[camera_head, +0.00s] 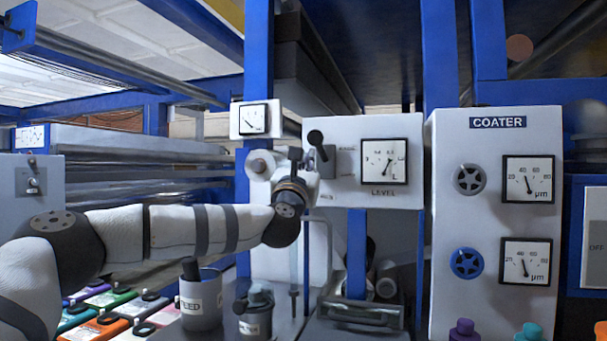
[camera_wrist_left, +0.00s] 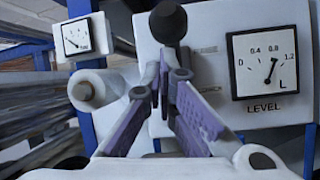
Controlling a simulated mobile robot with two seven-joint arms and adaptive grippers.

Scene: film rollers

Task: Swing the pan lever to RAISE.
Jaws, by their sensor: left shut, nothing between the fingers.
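The pan lever is a black rod with a round knob (camera_head: 315,138) on the white LEVEL panel (camera_head: 345,197). It points up, leaning slightly left, from a grey mount. Small labels sit to its right, too small to read surely. In the left wrist view the knob (camera_wrist_left: 168,22) stands just beyond and above my fingertips. My left gripper (camera_head: 296,155) is shut and empty, just left of and below the knob; its purple-padded fingers (camera_wrist_left: 164,76) meet in front of the lever's lower part and partly hide it. I cannot tell whether they touch it. My right gripper is not in view.
A LEVEL dial (camera_head: 384,162) is right of the lever. A roller end (camera_head: 260,166) is close left of my gripper. The COATER cabinet (camera_head: 497,220) stands right. Below are a FEED cup (camera_head: 201,303), a dark canister (camera_head: 256,312) and coloured packs (camera_head: 108,329).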

